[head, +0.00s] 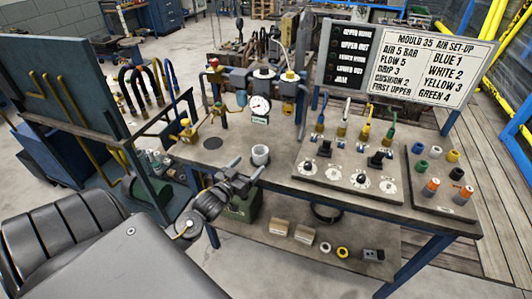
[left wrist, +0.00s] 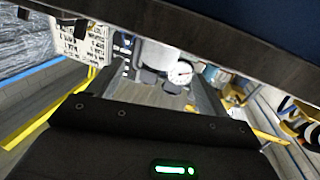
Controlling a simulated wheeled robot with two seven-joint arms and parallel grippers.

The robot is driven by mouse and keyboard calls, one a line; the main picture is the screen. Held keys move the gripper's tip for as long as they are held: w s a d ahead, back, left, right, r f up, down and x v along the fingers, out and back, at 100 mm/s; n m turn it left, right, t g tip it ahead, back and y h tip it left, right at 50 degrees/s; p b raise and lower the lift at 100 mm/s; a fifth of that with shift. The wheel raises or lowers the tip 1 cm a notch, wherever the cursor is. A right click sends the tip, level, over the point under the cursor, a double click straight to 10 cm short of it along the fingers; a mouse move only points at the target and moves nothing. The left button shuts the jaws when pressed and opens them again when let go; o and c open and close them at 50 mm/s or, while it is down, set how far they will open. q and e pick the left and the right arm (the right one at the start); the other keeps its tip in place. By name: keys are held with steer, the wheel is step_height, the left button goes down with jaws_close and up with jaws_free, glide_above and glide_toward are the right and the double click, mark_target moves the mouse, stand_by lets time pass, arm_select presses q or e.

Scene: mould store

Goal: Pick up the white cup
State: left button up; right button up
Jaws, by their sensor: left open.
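The white cup (head: 260,155) stands upright on the workbench, right of the round dark patch and below the pressure gauge (head: 260,106) in the head view. My left gripper (head: 246,168) is open and empty, its two fingers pointing up and right toward the cup. In the head view the fingertips appear just in front of and beside the cup; I cannot tell whether they touch it. In the left wrist view the open fingers (left wrist: 160,86) stand well apart, with the gauge (left wrist: 181,72) beyond them. My right gripper is not in view.
The workbench (head: 278,190) carries brass valve fittings (head: 188,130) to the left and a panel with knobs (head: 346,178) to the right. A tray (head: 442,190) of coloured caps is farther right. A sign (head: 405,67) stands behind. A lower shelf holds boxes (head: 279,227).

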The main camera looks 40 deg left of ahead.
mark_target(264, 148)
arm_select(q)
steer(key=shift+w+r, duration=0.1)
steer(key=shift+r, duration=0.15)
steer(key=w, duration=0.3)
steer(key=w+p, duration=0.1)
steer(key=shift+w+a+f, duration=0.1)
steer(key=shift+w+a, duration=0.2)
steer(key=shift+w, duration=0.3)
steer(key=w, duration=0.1)
steer(key=w+p, duration=0.1)
steer(key=w, duration=0.1)
steer(key=shift+w+a+p, duration=0.25)
steer(key=shift+w+p, duration=0.1)
steer(key=shift+w, duration=0.55)
steer(key=shift+c, duration=0.7)
steer(key=c, duration=0.9)
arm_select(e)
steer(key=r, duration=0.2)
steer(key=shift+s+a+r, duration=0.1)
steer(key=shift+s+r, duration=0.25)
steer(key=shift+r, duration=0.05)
arm_select(q)
steer(key=shift+c, duration=0.2)
